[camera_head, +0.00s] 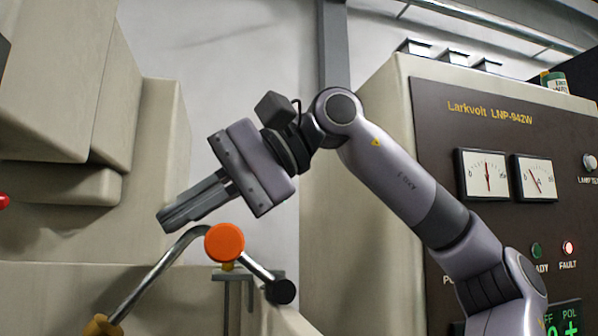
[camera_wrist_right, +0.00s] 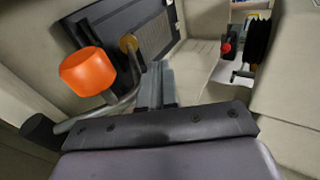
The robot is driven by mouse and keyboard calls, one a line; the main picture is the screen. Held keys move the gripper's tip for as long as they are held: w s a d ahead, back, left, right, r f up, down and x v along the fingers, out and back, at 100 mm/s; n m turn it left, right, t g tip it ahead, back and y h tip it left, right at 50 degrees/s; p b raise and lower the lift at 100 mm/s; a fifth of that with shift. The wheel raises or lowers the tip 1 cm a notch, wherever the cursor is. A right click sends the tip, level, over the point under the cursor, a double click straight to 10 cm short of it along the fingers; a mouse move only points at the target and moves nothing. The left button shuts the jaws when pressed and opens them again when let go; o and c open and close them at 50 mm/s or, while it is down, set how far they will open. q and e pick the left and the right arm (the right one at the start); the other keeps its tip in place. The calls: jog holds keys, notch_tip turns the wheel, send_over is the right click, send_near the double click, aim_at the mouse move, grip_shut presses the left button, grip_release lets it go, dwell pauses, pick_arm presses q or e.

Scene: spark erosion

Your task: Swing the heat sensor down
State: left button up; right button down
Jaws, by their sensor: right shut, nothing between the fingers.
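The part that fits the heat sensor best is a bent metal tube (camera_head: 150,278) with an orange round cap (camera_head: 224,243), a brass-coloured end (camera_head: 101,326) at lower left and a black knob (camera_head: 281,291) at lower right. Which piece is the sensor itself is not certain. In the right wrist view, the orange cap (camera_wrist_right: 88,72) is left of the fingers, and the tube bends toward a brass fitting (camera_wrist_right: 128,43). My right gripper (camera_head: 170,217) is shut and empty, its fingertips just above the tube's bend; contact cannot be told. My left gripper is out of view.
A beige machine body (camera_head: 150,180) stands at left. At right is a beige cabinet with a dark panel (camera_head: 520,220), two gauges and a lit red fault lamp (camera_head: 568,247). The wrist view shows a red knob (camera_wrist_right: 226,47) and black bellows (camera_wrist_right: 257,40) at right.

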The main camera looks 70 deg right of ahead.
aim_at(159, 264)
jog(key=shift+w+a+f+p, duration=0.35)
jog(key=shift+w+f, duration=0.15)
jog(key=shift+f, duration=0.3)
jog(key=shift+w+a+f+g+h, duration=0.2)
jog(key=shift+f+g+h, duration=0.1)
jog(key=shift+f+g, duration=0.2)
jog(key=shift+w+a+f+g+h, duration=0.15)
jog(key=shift+f+g+h, duration=0.2)
jog(key=shift+f, duration=0.2)
jog(key=shift+w+a+f+g+h+p, duration=0.1)
jog(key=shift+f+g+h+p, duration=0.1)
jog(key=shift+f+g+h, duration=0.25)
jog(key=shift+w+f+g+h+p, duration=0.1)
jog(key=shift+f+g+h+p, duration=0.1)
jog(key=shift+f+g, duration=0.45)
jog(key=shift+f, duration=0.1)
jog(key=v, duration=0.7)
jog(key=shift+s, duration=0.1)
